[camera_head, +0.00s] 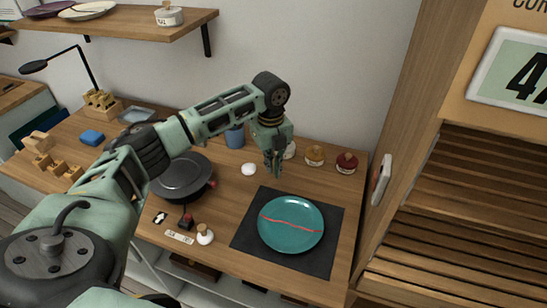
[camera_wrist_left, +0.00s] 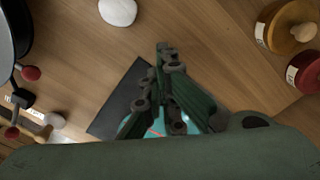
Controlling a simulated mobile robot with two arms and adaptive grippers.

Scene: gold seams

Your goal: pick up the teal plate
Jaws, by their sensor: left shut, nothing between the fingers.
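The teal plate (camera_head: 291,237) lies flat on a dark mat (camera_head: 323,261) on the wooden bench, with a red line running across it. In the left wrist view only a sliver of the teal plate (camera_wrist_left: 152,131) shows, mostly hidden behind the fingers and my wrist. My left gripper (camera_head: 274,172) points down above the bench, behind the plate, apart from it. Its fingers (camera_wrist_left: 166,52) are closed together with nothing between them. My right gripper is not in view.
A dark round pan-like turntable (camera_head: 182,177) stands left of the mat. A white lump (camera_head: 249,169) sits behind the mat. Jars with yellow (camera_head: 315,155) and red (camera_head: 346,162) lids stand at the back. A slatted wooden rack (camera_head: 470,220) rises at the right.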

